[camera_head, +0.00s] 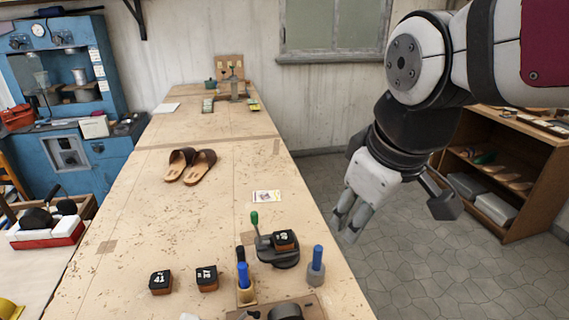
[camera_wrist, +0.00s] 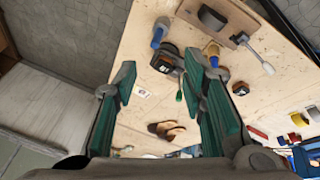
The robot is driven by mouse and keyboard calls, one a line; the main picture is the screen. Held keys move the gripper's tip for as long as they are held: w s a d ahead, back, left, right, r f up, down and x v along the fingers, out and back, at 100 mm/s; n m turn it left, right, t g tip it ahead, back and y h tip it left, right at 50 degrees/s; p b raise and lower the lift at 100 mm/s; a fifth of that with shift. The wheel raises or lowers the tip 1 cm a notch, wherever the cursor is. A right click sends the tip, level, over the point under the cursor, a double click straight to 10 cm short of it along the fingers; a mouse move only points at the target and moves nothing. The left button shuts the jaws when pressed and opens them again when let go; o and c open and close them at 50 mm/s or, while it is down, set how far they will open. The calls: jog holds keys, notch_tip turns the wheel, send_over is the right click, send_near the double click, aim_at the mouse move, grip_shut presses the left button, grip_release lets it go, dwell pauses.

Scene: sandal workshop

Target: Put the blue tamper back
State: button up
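Two blue-handled tools stand near the front of the bench: one (camera_head: 316,262) on a grey base at the right edge, the other (camera_head: 243,277) on a yellowish base further left. I cannot tell which is the blue tamper. In the wrist view a blue-handled tool (camera_wrist: 158,36) shows near the bench edge, beyond my fingers. My gripper (camera_head: 348,222) hangs above and right of the bench's right edge, apart from both tools. In the wrist view its green-padded fingers (camera_wrist: 164,80) are spread, with nothing between them.
Two more black blocks (camera_head: 160,282) (camera_head: 207,278) lie to the left. Brown sandals (camera_head: 190,166) and a card (camera_head: 266,196) lie further back. The bench middle (camera_head: 190,220) is mostly clear. A shelf (camera_head: 500,177) stands right.

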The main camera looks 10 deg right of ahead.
jog(key=s+m, duration=0.2)
jog(key=s+r+m+t, duration=0.1)
jog(key=s+m, duration=0.1)
jog(key=m, duration=0.1)
jog(key=shift+s, duration=0.4)
dwell(0.8)
